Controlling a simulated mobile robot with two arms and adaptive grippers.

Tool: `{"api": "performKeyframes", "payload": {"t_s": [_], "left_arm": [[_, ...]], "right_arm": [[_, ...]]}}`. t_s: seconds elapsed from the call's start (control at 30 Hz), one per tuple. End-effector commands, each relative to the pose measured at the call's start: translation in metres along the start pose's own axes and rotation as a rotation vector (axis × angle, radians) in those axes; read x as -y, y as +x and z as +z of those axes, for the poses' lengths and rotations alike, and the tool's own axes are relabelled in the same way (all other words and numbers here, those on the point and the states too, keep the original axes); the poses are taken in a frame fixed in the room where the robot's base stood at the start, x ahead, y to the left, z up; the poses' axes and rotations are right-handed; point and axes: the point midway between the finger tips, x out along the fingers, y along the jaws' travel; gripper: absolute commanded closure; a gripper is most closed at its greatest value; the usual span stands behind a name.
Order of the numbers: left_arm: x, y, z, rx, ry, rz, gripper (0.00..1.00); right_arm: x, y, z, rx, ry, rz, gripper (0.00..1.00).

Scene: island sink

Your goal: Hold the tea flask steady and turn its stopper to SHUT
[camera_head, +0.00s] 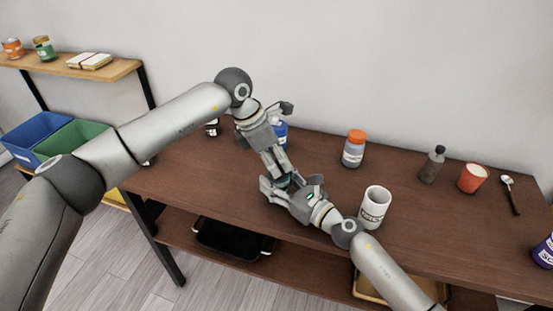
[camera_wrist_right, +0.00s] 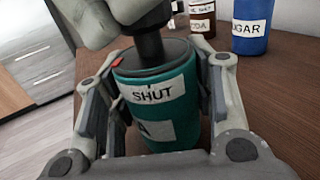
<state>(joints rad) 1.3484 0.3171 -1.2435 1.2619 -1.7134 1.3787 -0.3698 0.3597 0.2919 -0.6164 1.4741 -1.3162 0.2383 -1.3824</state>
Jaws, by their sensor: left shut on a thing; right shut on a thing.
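The teal tea flask (camera_wrist_right: 160,108) stands upright in the right wrist view, with a SHUT label near its top and a partly hidden label below. It shows as a sliver in the head view (camera_head: 281,183). My right gripper (camera_head: 275,189) is shut around the flask's body, one finger on each side. The dark stopper (camera_wrist_right: 151,47) rises from the flask's top. My left gripper (camera_head: 280,166) is shut on it from above and hides its upper part. A small red mark (camera_wrist_right: 117,62) sits at the lid's rim, left of the SHUT label.
A white mug (camera_head: 375,208) stands close to my right wrist. The blue sugar canister (camera_wrist_right: 251,28) and a brown labelled jar (camera_wrist_right: 202,18) stand behind the flask. An orange-lidded jar (camera_head: 354,149), grey bottle (camera_head: 432,165) and red cup (camera_head: 472,178) stand right on the brown table (camera_head: 310,243).

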Motion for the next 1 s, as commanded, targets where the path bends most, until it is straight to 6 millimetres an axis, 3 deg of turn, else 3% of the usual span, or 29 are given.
{"api": "performKeyframes", "payload": {"t_s": [0.33,0.83,0.87,1.0], "left_arm": [[0.0002,-0.0010,0.0006,0.002,-0.134,0.058,0.93],[0.0001,-0.0011,0.0007,0.003,-0.158,0.067,0.93],[0.0001,-0.0011,0.0007,0.003,-0.157,0.067,0.68],[0.0002,-0.0009,0.0006,0.003,-0.157,0.066,0.50]], "right_arm": [[-0.0001,-0.0002,-0.0006,-0.001,-0.001,0.000,0.77],[-0.0001,-0.0002,-0.0008,-0.001,0.000,0.000,0.77],[-0.0001,-0.0002,-0.0008,-0.001,0.000,0.000,0.77],[-0.0001,-0.0002,-0.0008,-0.001,0.000,0.000,0.77]]}}
